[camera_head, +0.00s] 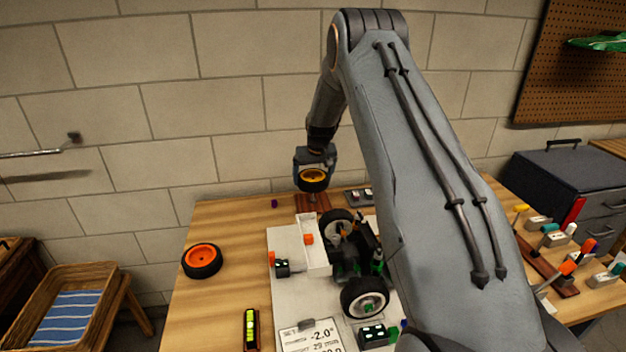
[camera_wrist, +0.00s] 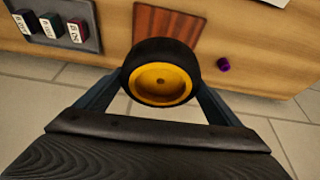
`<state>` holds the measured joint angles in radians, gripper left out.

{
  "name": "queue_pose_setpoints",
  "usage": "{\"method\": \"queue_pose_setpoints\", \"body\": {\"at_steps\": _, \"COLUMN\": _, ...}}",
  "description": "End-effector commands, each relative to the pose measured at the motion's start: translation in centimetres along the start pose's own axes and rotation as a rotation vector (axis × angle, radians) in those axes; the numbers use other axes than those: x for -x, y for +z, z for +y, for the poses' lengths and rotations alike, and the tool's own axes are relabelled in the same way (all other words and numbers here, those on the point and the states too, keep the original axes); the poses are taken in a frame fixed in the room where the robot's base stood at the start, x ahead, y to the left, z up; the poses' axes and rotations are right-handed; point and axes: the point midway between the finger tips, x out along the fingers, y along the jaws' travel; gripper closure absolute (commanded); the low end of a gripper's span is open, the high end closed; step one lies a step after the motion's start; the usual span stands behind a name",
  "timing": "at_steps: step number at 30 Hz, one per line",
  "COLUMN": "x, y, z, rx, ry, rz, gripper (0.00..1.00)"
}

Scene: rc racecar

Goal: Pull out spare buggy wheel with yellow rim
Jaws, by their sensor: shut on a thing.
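The spare buggy wheel with the yellow rim (camera_wrist: 161,80) is a black tyre around a yellow hub. In the wrist view my gripper (camera_wrist: 160,90) is shut on it, with a finger on either side of the tyre. In the head view the wheel (camera_head: 313,179) is held in my gripper (camera_head: 314,172) near the back edge of the table, above a reddish-brown wooden piece (camera_head: 312,200). The wooden piece also shows in the wrist view (camera_wrist: 167,28), beyond the wheel. The wheel partly hides it, and I cannot tell the exact gap between them.
The buggy (camera_head: 358,250) stands on a white board (camera_head: 285,310) in front of my gripper. An orange-rimmed wheel (camera_head: 202,260) lies on the left of the table. A small purple piece (camera_head: 274,203) is near the back edge. A grey tray (camera_head: 357,198) is to the right of the wooden piece.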

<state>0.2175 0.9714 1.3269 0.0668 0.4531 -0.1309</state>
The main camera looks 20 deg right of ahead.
Motion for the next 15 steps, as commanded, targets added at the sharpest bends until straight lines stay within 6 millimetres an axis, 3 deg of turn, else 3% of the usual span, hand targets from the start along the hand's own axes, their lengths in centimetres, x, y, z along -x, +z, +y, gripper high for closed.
{"method": "queue_pose_setpoints", "body": {"at_steps": 15, "x": 2.1, "y": -0.9, "z": 0.0, "rx": 0.000, "ry": 0.000, "rz": 0.001, "gripper": 0.36}}
